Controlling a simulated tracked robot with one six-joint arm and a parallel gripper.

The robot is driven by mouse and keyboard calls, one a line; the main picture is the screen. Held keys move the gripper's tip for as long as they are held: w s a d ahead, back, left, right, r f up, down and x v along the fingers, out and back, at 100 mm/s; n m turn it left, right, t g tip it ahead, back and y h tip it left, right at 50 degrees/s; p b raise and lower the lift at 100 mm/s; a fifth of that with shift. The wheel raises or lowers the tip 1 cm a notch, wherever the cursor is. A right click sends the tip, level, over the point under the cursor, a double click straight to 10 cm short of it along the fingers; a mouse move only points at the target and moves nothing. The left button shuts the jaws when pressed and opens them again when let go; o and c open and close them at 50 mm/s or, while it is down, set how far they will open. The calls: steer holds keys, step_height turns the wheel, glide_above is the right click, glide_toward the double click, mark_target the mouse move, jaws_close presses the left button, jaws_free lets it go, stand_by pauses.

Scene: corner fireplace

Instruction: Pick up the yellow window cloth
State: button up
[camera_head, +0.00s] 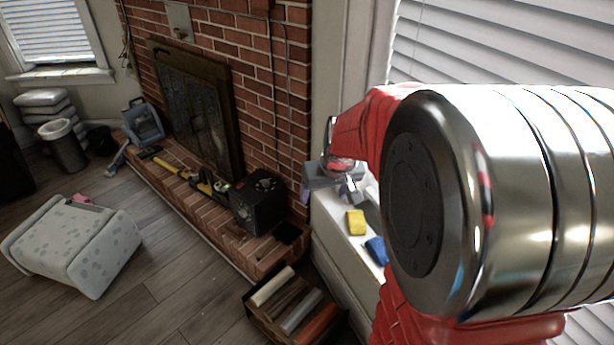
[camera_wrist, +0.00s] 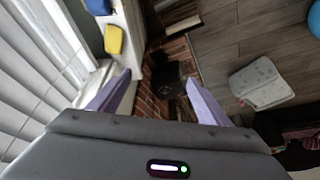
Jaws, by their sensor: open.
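The yellow window cloth (camera_head: 356,222) lies on the white window sill (camera_head: 328,206), in front of the blinds. It also shows in the wrist view (camera_wrist: 114,40), at the upper left. My gripper (camera_head: 338,184) is above the sill, a little beyond and left of the cloth in the head view. Its two pale purple fingers (camera_wrist: 158,92) are apart with nothing between them, and the cloth lies outside them. My own arm hides part of the sill in the head view.
A blue cloth (camera_head: 377,250) lies on the sill near the yellow one. A black box (camera_head: 258,202) and yellow-handled tools (camera_head: 205,188) sit on the brick hearth. A box of rolls (camera_head: 295,308) stands on the floor below.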

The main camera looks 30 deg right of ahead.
steer(key=w+d+f+m, duration=0.1)
steer(key=d+f+m, duration=0.1)
steer(key=d+f, duration=1)
steer(key=d, duration=0.3)
steer(key=shift+w+d+f+g+h, duration=0.25)
steer(key=shift+d+f+g+h, duration=0.05)
steer(key=shift+d+f+g, duration=0.1)
glide_above(356, 219)
steer(key=s, duration=0.2)
steer(key=shift+a+f, duration=0.2)
steer(key=shift+f, duration=1.8)
steer(key=shift+a+f, duration=0.15)
steer(key=shift+f, duration=1.8)
steer(key=shift+x, duration=2.6)
steer(key=shift+c, duration=0.5)
steer(key=c, duration=1.1)
